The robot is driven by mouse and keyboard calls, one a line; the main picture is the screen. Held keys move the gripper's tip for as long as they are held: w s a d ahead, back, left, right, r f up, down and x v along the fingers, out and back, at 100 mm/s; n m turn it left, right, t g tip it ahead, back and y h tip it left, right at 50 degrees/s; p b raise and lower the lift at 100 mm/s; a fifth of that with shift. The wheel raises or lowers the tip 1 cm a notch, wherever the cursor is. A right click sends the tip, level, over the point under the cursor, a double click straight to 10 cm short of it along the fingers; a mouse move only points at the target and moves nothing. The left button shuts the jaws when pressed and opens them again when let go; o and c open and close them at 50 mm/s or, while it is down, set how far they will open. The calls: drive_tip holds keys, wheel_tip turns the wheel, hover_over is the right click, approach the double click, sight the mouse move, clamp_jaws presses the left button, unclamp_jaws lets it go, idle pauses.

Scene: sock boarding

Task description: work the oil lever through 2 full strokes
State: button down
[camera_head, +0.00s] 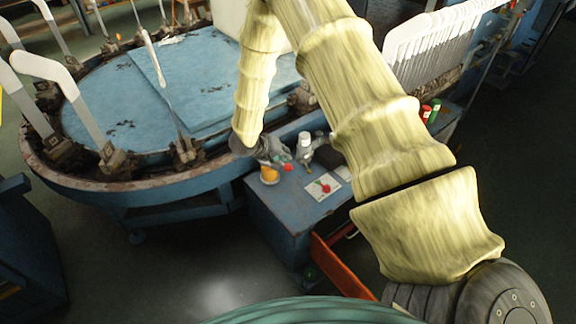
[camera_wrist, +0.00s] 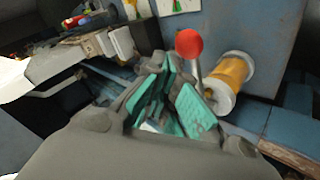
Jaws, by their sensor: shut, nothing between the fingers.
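The oil lever's red ball knob (camera_wrist: 189,42) stands on a thin metal rod in the wrist view, beside a yellow oil cylinder (camera_wrist: 231,73) with pale end caps. In the head view the red knob (camera_head: 287,167) and the yellow cylinder (camera_head: 269,176) sit at the near left edge of the blue cabinet top. My gripper (camera_wrist: 174,80), with teal finger pads, is shut and empty. Its fingers are just below and left of the knob in the wrist view; I cannot tell whether they touch the rod. In the head view my gripper (camera_head: 273,151) is beside the knob and partly hides the lever.
The blue cabinet (camera_head: 280,215) carries a white-capped bottle (camera_head: 304,143) and a card with a red mark (camera_head: 323,187). The round blue machine table (camera_head: 150,185) with upright white sock boards (camera_head: 60,82) stands at left. Red and green cylinders (camera_head: 429,110) stand farther right.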

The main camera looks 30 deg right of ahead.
sight(285, 165)
drive_tip(key=shift+f, duration=0.15)
drive_tip(key=shift+f+p, duration=0.25)
drive_tip(key=shift+p, duration=0.05)
drive_tip(key=shift+s+f+b, duration=0.2)
drive_tip(key=shift+f+b, duration=0.05)
drive_tip(key=shift+f, duration=0.9)
drive_tip(key=shift+s+f+b, duration=0.15)
drive_tip(key=shift+f+b, duration=0.1)
drive_tip(key=shift+f, duration=0.9)
idle(3.2)
idle(0.5)
drive_tip(key=shift+w+r+p, duration=0.2)
drive_tip(key=shift+r+p, duration=1.05)
drive_tip(key=shift+r, duration=0.15)
drive_tip(key=shift+w+r+p, duration=0.15)
drive_tip(key=shift+r+p, duration=1.05)
drive_tip(key=shift+r, duration=0.15)
